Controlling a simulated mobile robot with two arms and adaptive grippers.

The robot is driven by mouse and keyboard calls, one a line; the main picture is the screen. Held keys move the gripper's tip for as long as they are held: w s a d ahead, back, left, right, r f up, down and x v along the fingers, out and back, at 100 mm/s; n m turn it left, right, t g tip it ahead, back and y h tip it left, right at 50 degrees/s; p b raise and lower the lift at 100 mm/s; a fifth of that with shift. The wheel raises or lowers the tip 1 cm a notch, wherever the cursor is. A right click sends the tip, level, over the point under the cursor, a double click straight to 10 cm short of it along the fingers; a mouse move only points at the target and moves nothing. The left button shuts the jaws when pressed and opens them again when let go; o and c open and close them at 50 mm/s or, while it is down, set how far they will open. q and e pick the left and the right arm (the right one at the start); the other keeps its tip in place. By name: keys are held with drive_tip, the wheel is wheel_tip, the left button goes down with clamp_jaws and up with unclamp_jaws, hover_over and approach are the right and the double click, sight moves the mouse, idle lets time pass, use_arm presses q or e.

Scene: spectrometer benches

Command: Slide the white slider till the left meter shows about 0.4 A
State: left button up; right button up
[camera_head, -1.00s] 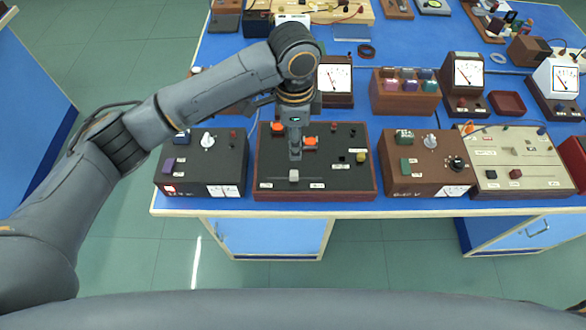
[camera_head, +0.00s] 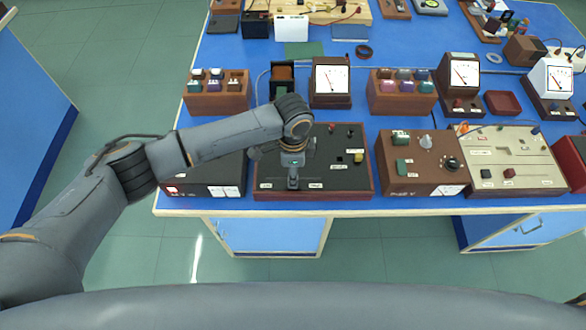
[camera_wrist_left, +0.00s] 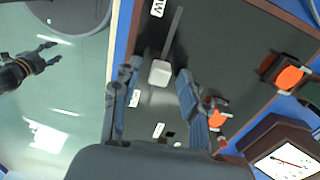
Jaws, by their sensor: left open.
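The white slider (camera_wrist_left: 160,73) is a small block at the end of a dark slot in the black panel of the middle box (camera_head: 330,150). My left gripper (camera_wrist_left: 156,80) is open, its fingers on either side of the slider with gaps showing; contact is unclear. In the head view my left gripper (camera_head: 293,184) is low over the box's front part and hides the slider. The left meter (camera_head: 331,78) stands behind the box; its needle is too small to read. My right gripper (camera_wrist_left: 52,52) appears over the floor in the left wrist view, fingers apart.
A dark box (camera_head: 210,176) stands close left, partly under my arm, and a brown box (camera_head: 424,160) close right. The blue bench's front edge (camera_head: 400,212) runs just in front.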

sight(312, 178)
use_arm(q)
clamp_jaws()
drive_tip(key=d+b, duration=0.1)
drive_tip(key=d, duration=0.4)
drive_tip(key=shift+d, duration=0.15)
drive_tip(key=shift+a, duration=0.2)
unclamp_jaws()
drive_tip(key=shift+a, duration=0.2)
drive_tip(key=shift+d, duration=0.15)
wheel_tip(312, 178, up, 12)
idle(0.4)
